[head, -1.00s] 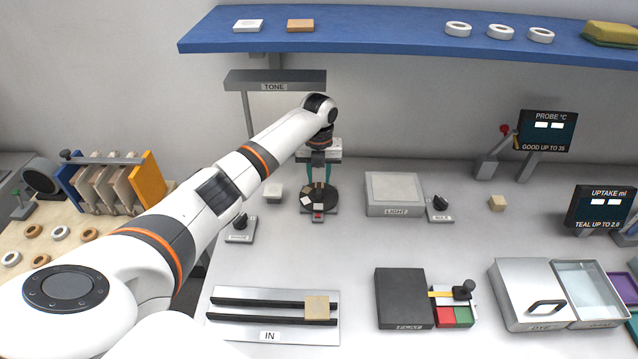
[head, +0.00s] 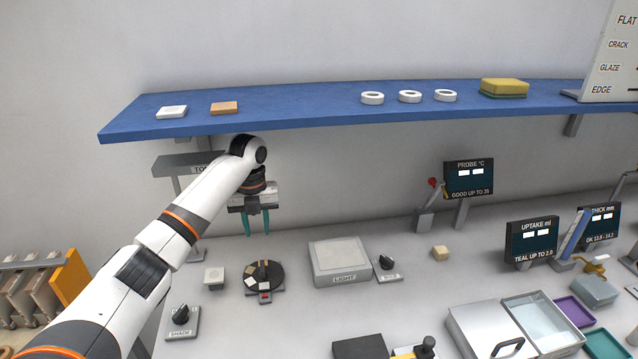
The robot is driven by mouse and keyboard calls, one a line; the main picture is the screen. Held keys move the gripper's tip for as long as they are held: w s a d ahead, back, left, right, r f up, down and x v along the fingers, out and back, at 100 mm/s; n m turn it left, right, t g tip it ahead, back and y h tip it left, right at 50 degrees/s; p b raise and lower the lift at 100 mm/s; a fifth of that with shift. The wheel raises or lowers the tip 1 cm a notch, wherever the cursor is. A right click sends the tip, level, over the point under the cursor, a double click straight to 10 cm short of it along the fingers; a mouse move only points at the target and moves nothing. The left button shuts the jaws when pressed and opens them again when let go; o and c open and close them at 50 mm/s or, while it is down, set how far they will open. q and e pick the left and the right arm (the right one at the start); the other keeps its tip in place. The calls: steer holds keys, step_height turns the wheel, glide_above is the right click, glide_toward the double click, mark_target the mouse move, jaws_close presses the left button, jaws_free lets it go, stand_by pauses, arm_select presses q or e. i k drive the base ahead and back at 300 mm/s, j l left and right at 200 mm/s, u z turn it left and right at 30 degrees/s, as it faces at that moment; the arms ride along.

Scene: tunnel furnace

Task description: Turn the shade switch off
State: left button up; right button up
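The shade switch (head: 181,318) is a small grey box at the lower left with a black rotary knob and a label that reads SHADE. The knob's exact setting is hard to tell. My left gripper (head: 256,233) has two teal fingers pointing down, spread apart with nothing between them. It hangs in the air behind and above the round black turntable, up and to the right of the shade switch, not touching it. My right gripper is not in view.
The black turntable (head: 250,272) holds small tiles. A small pale block (head: 214,278) stands beside it. The LIGHT box (head: 340,258) and another knob switch (head: 388,267) are to the right. A blue shelf (head: 300,112) overhangs the back. Wooden racks (head: 40,300) stand at left.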

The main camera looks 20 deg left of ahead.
mark_target(181, 317)
steer(key=k+j, duration=0.2)
steer(key=k, duration=0.3)
steer(key=k+j, duration=0.15)
steer(key=k, duration=0.3)
steer(key=k+j, duration=0.2)
steer(key=k, duration=0.3)
